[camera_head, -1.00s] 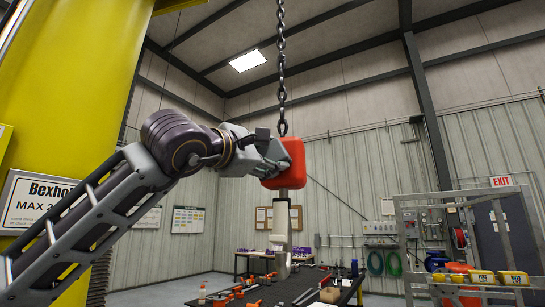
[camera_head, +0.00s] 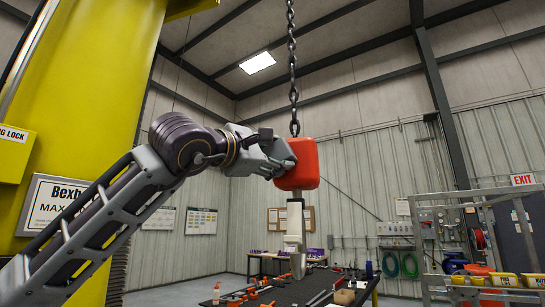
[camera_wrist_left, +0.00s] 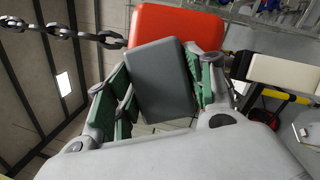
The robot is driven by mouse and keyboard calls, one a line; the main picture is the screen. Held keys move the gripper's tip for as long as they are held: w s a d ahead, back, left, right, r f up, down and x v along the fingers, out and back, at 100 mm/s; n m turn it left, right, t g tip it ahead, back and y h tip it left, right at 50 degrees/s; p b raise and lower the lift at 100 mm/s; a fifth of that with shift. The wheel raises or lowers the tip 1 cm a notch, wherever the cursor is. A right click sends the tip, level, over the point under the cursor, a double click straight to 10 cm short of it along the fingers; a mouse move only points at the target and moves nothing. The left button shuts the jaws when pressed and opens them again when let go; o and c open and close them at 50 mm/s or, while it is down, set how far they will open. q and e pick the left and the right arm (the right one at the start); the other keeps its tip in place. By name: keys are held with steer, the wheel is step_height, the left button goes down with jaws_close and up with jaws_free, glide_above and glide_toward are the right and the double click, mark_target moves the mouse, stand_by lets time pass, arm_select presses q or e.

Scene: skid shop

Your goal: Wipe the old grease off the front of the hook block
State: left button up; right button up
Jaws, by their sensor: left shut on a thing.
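The hook block (camera_head: 305,165) is a red-orange rounded block hanging from a dark chain in the middle of the head view. A pale hook part (camera_head: 294,222) hangs below it. My left gripper (camera_head: 279,158) is at the block's upper left, overlapping its left edge in the head view. In the left wrist view it is shut on a dark grey pad (camera_wrist_left: 162,82) between its green finger linings. The red block (camera_wrist_left: 155,22) is right behind the pad there; I cannot tell whether they touch. No grease shows clearly. My right gripper is out of view.
The chain (camera_head: 293,70) runs up from the block. A yellow column (camera_head: 85,110) with a sign stands at the left. Below is a dark workbench (camera_head: 290,291) with several tools on it. A grey metal frame (camera_head: 480,287) with yellow boxes stands at the right.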

mark_target(286, 154)
arm_select(q)
steer(key=shift+d, duration=0.15)
stand_by(0.3)
steer(key=shift+s+d+b, duration=0.15)
steer(key=shift+s+d, duration=0.1)
steer(key=shift+d, duration=0.45)
steer(key=shift+s+d+b, duration=0.15)
steer(key=shift+s+d, duration=0.05)
steer(key=shift+d, duration=0.45)
steer(key=shift+s+d, duration=0.1)
steer(key=shift+d, duration=0.25)
steer(key=shift+s+d, duration=0.3)
steer(key=shift+d, duration=0.6)
steer(key=shift+s+d, duration=0.25)
steer(key=shift+d, duration=0.6)
steer(key=shift+b, duration=0.5)
steer(key=shift+a, duration=0.2)
steer(key=shift+w+a+b, duration=0.2)
steer(key=shift+w+a, duration=0.1)
steer(key=shift+a, duration=0.55)
steer(key=shift+w+a+b, duration=0.15)
steer(key=shift+w+a, duration=0.15)
steer(key=shift+a, duration=0.5)
steer(key=shift+a, duration=0.15)
